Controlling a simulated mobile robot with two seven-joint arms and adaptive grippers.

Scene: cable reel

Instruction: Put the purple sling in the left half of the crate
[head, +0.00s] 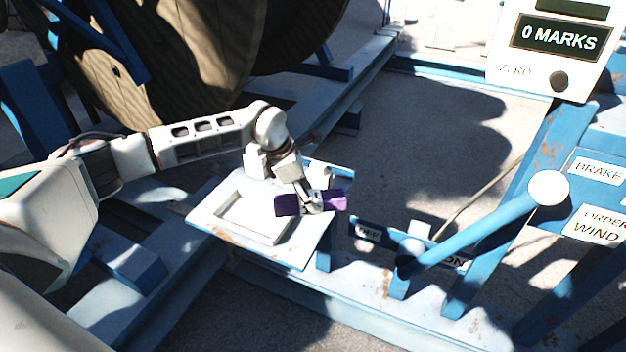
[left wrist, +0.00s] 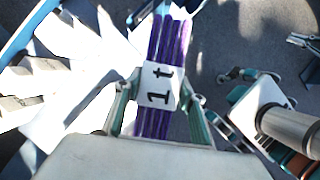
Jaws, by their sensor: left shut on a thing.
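The purple sling (head: 335,200) is a short flat bundle with a white tag marked "1 t". It is gripped across its middle and sticks out on both sides of the fingers. My left gripper (head: 312,207) is shut on it above the right part of a pale plate (head: 206,210). In the left wrist view the sling (left wrist: 159,120) lies between the two fingers (left wrist: 158,100), its tag facing the camera. A low rectangular rim (head: 250,233) stands on the plate, left of the sling. I cannot make out a deeper crate. My right gripper is not seen in the head view.
A large wooden reel (head: 190,50) fills the upper left. A blue lever (head: 470,232) with a white knob stands right of the plate. A counter box (head: 550,50) reading "0 MARKS" is at upper right. Open ground (head: 420,130) lies between the rails.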

